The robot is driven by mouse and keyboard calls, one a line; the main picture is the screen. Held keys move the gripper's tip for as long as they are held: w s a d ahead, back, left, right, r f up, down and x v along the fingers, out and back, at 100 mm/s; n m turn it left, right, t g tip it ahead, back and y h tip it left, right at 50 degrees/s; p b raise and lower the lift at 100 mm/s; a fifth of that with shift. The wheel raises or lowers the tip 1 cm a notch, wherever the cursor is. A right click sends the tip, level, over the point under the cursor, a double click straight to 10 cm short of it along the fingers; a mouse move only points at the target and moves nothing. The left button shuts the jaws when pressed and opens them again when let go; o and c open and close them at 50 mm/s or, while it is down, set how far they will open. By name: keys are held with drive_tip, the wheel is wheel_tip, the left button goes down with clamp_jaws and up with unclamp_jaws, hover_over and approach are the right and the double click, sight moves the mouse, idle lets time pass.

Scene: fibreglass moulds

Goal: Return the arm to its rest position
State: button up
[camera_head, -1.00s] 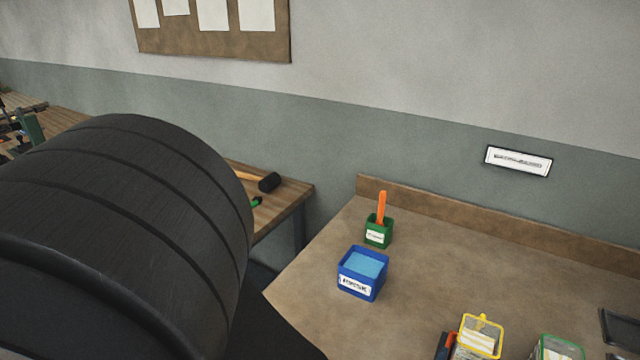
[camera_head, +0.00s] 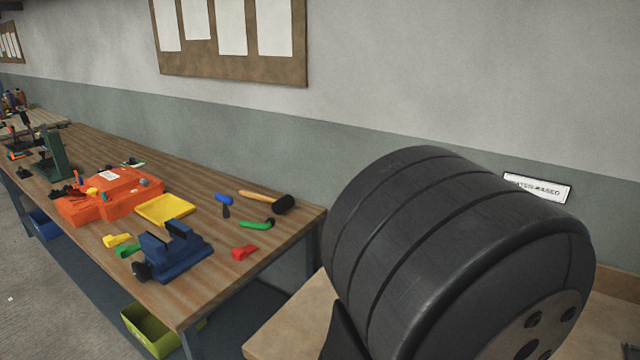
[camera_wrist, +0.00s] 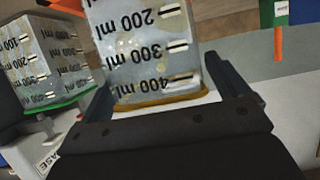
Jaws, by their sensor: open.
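My gripper (camera_wrist: 165,88) shows in the wrist view with its dark jaws spread apart. A clear measuring cup (camera_wrist: 152,52) with ml marks, upside down in the picture, and a yellow-orange rim shows between the jaws. I cannot tell whether they touch it. A second clear cup (camera_wrist: 48,62) with a green rim is at the left of that view. In the head view my large black arm link fills the right part, and my gripper is not seen there.
A wooden bench (camera_head: 95,160) stands left, with an orange mould (camera_head: 110,192), a yellow tray (camera_head: 165,209), a blue vise (camera_head: 172,250) and a mallet (camera_head: 268,201). A green bin (camera_head: 150,330) is below. In the wrist view, an orange stick (camera_wrist: 278,44) is at upper right.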

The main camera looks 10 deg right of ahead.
drive_tip(key=shift+w+d+f, duration=0.3)
drive_tip(key=shift+w+d, duration=0.1)
drive_tip(key=shift+w, duration=0.1)
drive_tip(key=r, duration=0.1)
drive_tip(key=s+a+r, duration=0.1)
drive_tip(key=shift+s+a+r, duration=0.2)
drive_tip(key=shift+s+r, duration=0.1)
